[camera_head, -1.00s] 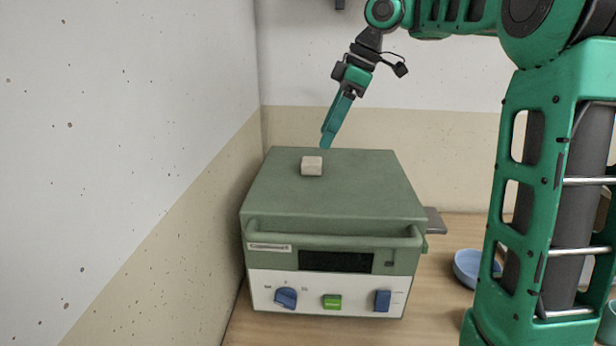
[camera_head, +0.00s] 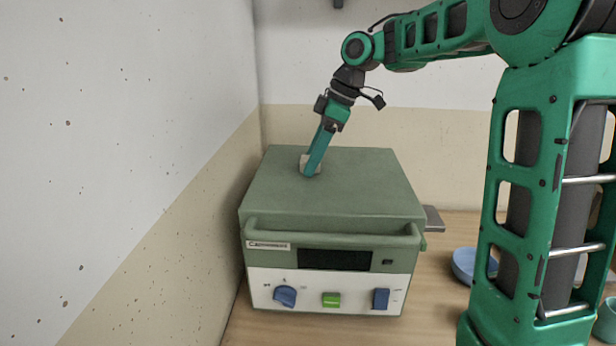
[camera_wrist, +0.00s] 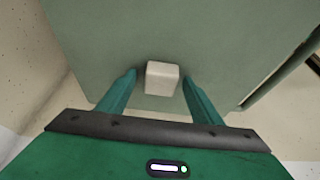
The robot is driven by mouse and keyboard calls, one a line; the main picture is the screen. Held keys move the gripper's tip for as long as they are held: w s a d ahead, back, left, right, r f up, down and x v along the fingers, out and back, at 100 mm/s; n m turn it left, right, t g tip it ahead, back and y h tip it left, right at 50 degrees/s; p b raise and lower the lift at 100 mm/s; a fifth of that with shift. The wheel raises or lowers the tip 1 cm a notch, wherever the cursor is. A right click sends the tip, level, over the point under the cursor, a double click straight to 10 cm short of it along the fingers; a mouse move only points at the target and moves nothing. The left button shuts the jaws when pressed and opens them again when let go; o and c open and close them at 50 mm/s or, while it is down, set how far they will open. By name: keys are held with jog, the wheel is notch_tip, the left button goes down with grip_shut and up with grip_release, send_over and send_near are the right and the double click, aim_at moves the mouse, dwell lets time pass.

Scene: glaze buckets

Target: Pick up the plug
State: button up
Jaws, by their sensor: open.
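The plug (camera_head: 304,160) is a small pale beige block on the flat top of a green kiln-like box (camera_head: 350,195). In the head view my gripper (camera_head: 309,172) is lowered over it and partly hides it. In the wrist view the plug (camera_wrist: 162,78) sits between the two teal fingers of my gripper (camera_wrist: 160,82), near the level of their tips. A gap shows on each side of it, so the fingers are open and not pressed on it.
The box has a front handle bar (camera_head: 335,238) and a white panel with a blue knob (camera_head: 285,295). A wall (camera_head: 130,150) stands close on the left. A blue bowl (camera_head: 464,264) is on the wooden table to the right. The rest of the box top is clear.

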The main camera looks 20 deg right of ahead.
jog(key=c, duration=1.5)
notch_tip(320, 180, up, 10)
jog(key=shift+r, duration=0.1)
